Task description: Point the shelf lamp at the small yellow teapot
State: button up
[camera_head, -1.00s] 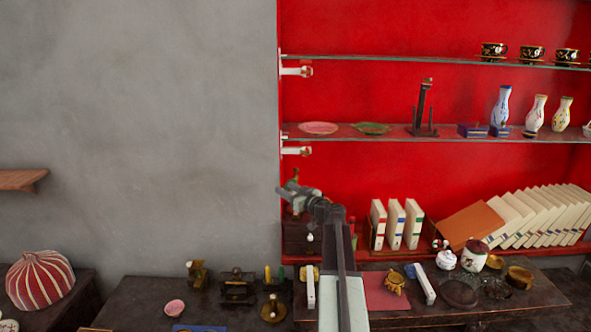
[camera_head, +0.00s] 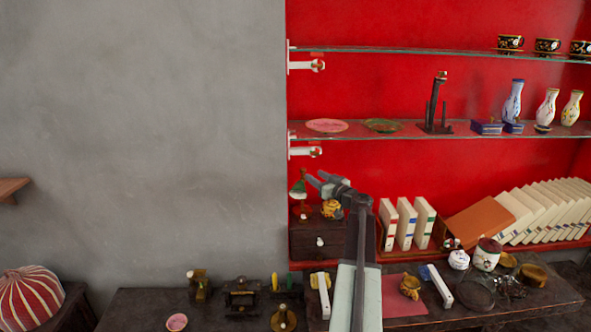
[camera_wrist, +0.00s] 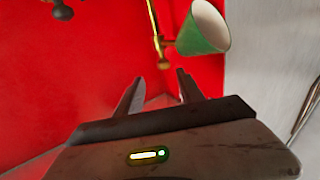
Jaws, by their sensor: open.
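The shelf lamp (camera_head: 298,188) has a green shade and stands on a dark drawer box at the left end of the lower shelf. In the wrist view its green shade (camera_wrist: 203,30), pale inside, hangs by a brass stem just beyond the fingers. My gripper (camera_head: 314,178) is open and empty, close to the right of the shade; in the wrist view its fingers (camera_wrist: 160,88) are apart. I cannot tell whether they touch the lamp. A small yellow teapot (camera_head: 331,208) sits on the drawer box right of the lamp, partly hidden by my gripper and arm.
A second yellowish-brown pot (camera_head: 410,287) sits on a red mat (camera_head: 398,308) on the table below. White books (camera_head: 405,222) stand right of my arm. A glass shelf (camera_head: 370,137) with plates and vases runs above.

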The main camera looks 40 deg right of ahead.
aim_at(303, 169)
jog(key=x, duration=0.5)
jog(key=a+x, duration=0.1)
jog(key=x, duration=0.2)
jog(key=shift+w+d, duration=0.1)
jog(key=shift+w, duration=0.25)
grip_shut()
dwell(1.0)
